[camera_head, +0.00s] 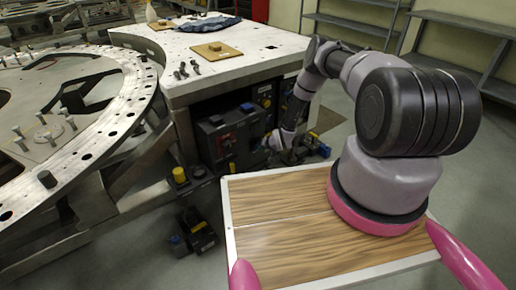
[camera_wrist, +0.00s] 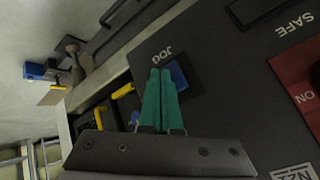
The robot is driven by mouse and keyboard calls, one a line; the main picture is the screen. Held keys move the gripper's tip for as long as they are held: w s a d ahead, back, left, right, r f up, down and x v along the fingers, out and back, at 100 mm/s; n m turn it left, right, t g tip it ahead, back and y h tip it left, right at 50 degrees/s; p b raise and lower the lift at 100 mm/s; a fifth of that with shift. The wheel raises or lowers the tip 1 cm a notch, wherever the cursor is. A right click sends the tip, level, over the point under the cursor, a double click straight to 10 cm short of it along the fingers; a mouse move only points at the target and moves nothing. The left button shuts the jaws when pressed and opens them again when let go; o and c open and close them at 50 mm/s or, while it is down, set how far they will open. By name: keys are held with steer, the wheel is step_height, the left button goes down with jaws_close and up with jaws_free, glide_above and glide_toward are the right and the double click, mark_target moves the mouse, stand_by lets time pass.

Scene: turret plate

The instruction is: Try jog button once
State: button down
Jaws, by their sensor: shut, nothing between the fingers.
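The jog button is a blue square button (camera_wrist: 180,76) on a dark control panel (camera_wrist: 225,95), beside the white letters "JOG", in the wrist view. My gripper (camera_wrist: 161,72) has green fingers pressed together with nothing between them. Its tips lie at the left edge of the button in the picture and hide part of it. I cannot tell whether they touch it. In the head view the dark control box (camera_head: 214,146) stands under the workbench, with my gripper (camera_head: 268,143) at its right side; the button does not show there.
A red plate marked "ON" (camera_wrist: 298,80) and a "SAFE" label are at the panel's right in the wrist view. A workbench top (camera_head: 235,68) overhangs the box. A large drilled ring (camera_head: 125,110) is at left. A black case (camera_head: 197,232) lies on the floor.

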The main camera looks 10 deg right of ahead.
steer(key=shift+w+a, duration=0.15)
steer(key=shift+w, duration=0.25)
steer(key=shift+s, duration=0.1)
stand_by(0.5)
steer(key=shift+s+d, duration=0.25)
steer(key=shift+s, duration=0.2)
steer(key=shift+s+d, duration=0.2)
steer(key=shift+s, duration=0.25)
steer(key=shift+s+d, duration=0.4)
steer(key=shift+s, duration=0.35)
steer(key=shift+s+d, duration=0.35)
steer(key=shift+s, duration=0.35)
steer(key=shift+s+d, duration=0.4)
steer(key=shift+s, duration=0.35)
